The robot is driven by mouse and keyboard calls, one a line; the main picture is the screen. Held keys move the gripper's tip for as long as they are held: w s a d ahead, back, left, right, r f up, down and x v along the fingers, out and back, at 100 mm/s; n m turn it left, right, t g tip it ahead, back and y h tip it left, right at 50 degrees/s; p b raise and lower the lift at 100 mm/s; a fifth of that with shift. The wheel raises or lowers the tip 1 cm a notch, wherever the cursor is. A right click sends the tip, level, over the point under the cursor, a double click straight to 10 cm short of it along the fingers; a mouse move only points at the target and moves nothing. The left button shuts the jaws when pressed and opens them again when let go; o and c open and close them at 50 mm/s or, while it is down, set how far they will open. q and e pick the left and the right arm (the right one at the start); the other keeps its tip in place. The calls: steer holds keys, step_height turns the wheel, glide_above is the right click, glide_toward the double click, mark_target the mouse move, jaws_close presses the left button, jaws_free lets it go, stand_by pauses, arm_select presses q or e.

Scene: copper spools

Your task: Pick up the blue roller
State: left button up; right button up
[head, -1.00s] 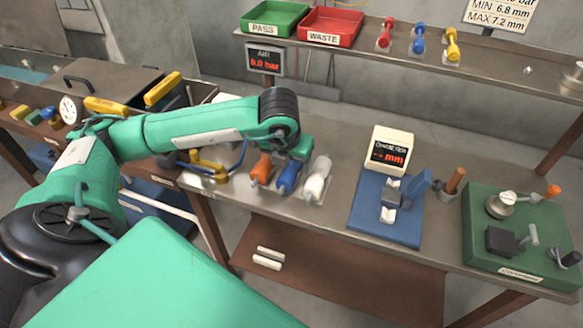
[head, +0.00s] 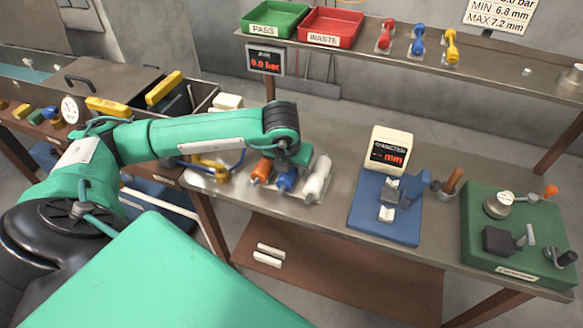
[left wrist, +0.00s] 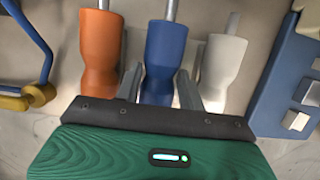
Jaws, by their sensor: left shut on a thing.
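The blue roller (head: 287,181) lies in the middle of a row, between an orange roller (head: 262,169) and a white roller (head: 318,179). My left gripper (head: 291,166) is over the blue roller and hides its upper part in the head view. In the left wrist view the blue roller (left wrist: 165,48) stands between the two grey fingers of my left gripper (left wrist: 160,88), which are shut on it. The orange roller (left wrist: 100,50) and the white roller (left wrist: 222,65) are close on either side. My right gripper is not in view.
A blue gauge stand (head: 378,222) and a green base plate (head: 515,245) are on the bench to the right. A blue and yellow frame tool (head: 212,168) lies left of the rollers. The shelf behind holds a green tray (head: 272,20) and a red tray (head: 330,28).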

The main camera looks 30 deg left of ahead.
arm_select(q)
steer(key=shift+r, duration=0.1)
